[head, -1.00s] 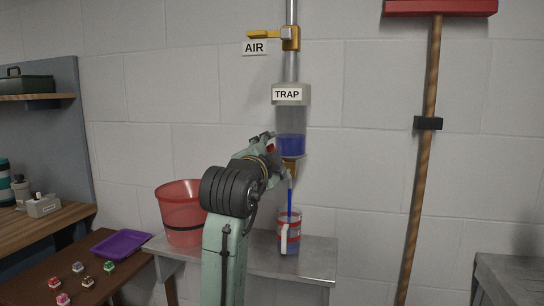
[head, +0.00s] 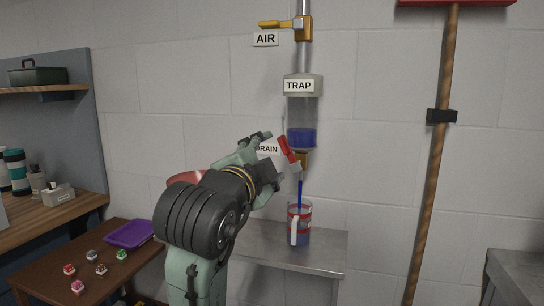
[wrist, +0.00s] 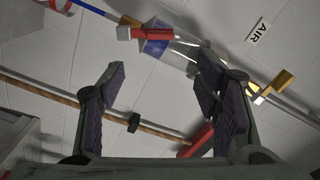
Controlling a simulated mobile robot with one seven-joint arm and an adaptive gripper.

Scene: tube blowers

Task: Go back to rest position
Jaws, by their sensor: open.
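My gripper (head: 262,150) is open and empty, left of the red drain handle (head: 288,150) and apart from it as far as I can tell. In the wrist view my two fingers (wrist: 155,100) are spread wide with nothing between them. The trap (head: 301,110) is a clear wall cylinder with blue liquid in its lower part. A blue stream (head: 299,190) runs from its outlet down into a clear pitcher (head: 304,225) with red bands. The DRAIN label (head: 268,148) is partly hidden by my gripper.
The pitcher stands on a metal table (head: 325,248). A red bucket (head: 183,181) is mostly hidden behind my arm. A yellow air valve (head: 285,24) sits above the trap. A broom (head: 432,160) hangs at right. A purple tray (head: 128,234) and several small items lie on the left table.

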